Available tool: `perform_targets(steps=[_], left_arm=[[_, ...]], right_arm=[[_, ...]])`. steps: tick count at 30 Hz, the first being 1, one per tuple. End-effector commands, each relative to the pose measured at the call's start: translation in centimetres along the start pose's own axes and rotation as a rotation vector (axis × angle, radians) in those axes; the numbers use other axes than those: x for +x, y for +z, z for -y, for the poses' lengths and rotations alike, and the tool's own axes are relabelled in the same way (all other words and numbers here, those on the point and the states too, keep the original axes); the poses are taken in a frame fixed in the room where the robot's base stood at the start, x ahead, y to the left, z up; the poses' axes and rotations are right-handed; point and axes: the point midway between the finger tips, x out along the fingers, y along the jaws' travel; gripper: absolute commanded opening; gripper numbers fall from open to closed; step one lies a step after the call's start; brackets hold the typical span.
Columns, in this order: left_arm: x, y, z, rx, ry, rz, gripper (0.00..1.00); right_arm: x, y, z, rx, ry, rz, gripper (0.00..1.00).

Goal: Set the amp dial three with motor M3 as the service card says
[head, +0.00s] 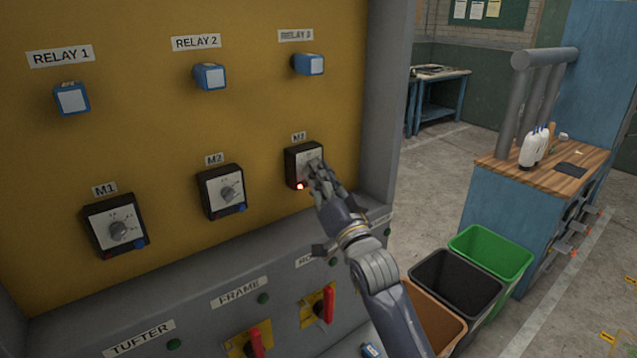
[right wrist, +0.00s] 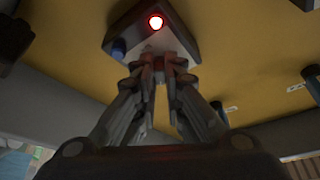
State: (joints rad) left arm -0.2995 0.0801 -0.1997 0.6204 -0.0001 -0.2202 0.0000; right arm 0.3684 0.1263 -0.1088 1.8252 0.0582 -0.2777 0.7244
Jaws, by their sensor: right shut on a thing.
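The third amp dial box (head: 297,168), under the label M3 (head: 298,137), is a black box with a pale face on the yellow panel. Its red light is lit at the lower left. My right gripper (head: 314,170) is at its face and shut on the knob, which the fingers mostly hide. In the right wrist view the fingers (right wrist: 160,75) close at the box (right wrist: 135,38), with the red light glowing and a blue button beside it. I cannot read the dial setting. The M1 dial (head: 118,229) and M2 dial (head: 228,191) show their knobs. My left gripper is not in view. No service card is readable.
Blue relays (head: 72,98) sit above the dials. Red-handled switches (head: 328,305) are on the grey ledge below. Brown, black (head: 455,285) and green (head: 492,252) bins stand right of the cabinet.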

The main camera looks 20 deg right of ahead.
Motion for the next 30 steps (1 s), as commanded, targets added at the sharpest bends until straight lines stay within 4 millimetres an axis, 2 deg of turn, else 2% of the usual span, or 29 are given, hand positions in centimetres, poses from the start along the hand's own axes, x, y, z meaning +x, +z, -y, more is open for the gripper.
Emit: perform_targets(steps=[3,15,30], left_arm=[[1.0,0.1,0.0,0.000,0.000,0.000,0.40],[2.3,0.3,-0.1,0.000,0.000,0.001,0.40],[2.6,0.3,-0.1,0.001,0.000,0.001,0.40]], right_arm=[[-0.1,0.1,-0.3,-0.108,-0.044,-0.001,0.00],[0.0,-0.1,-0.5,-0.403,-0.165,-0.001,0.00],[0.1,-0.3,-0.5,-0.542,-0.224,-0.002,0.00]])
